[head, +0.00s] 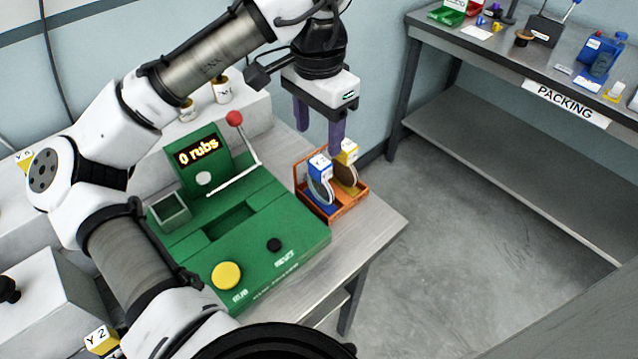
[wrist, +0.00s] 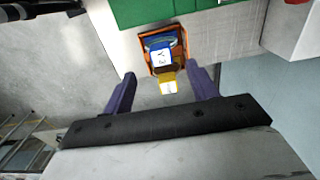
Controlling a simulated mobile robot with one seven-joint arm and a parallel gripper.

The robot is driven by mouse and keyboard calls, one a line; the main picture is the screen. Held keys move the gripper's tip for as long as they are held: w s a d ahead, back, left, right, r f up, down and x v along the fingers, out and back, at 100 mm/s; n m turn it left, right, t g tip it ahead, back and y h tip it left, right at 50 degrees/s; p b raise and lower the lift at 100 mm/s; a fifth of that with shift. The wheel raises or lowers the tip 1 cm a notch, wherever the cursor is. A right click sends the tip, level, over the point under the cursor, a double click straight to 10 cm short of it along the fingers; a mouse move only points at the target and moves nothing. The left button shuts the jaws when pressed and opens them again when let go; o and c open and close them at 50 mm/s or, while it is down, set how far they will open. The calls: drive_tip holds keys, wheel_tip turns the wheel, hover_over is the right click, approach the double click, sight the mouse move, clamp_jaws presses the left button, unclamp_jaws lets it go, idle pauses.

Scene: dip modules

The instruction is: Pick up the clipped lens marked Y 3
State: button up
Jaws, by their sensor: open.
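A clipped lens with a blue clip and a white tag (head: 319,168) stands in an orange tray (head: 333,207). In the wrist view the blue clip's tag (wrist: 161,58) bears a small dark mark that looks like Y 3, turned and hard to read. A second clipped lens with a yellow clip (head: 348,152) stands just behind it; its tag is not legible. My gripper (head: 318,140) is open and empty, its purple fingers above the tray. In the wrist view the yellow clip (wrist: 167,77) lies between the fingertips, with the blue one just beyond.
A green machine (head: 295,225) with a display reading 0 rubs and a red-knobbed lever (head: 235,118) stands left of the tray. The grey bench (head: 375,222) ends just right of it. A packing table (head: 480,50) is at the back right, across open floor.

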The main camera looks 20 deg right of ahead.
sight(321, 161)
wheel_tip(321, 161, down, 3)
drive_tip(key=shift+f, duration=0.2)
drive_tip(key=shift+w+d+f+p, duration=0.1)
drive_tip(key=shift+f+p, duration=0.3)
drive_tip(key=shift+f, duration=1)
drive_tip(key=shift+w+d+f+p, duration=0.1)
drive_tip(key=shift+f+p, duration=0.25)
drive_tip(key=shift+f, duration=1)
drive_tip(key=shift+c, duration=0.5)
clamp_jaws()
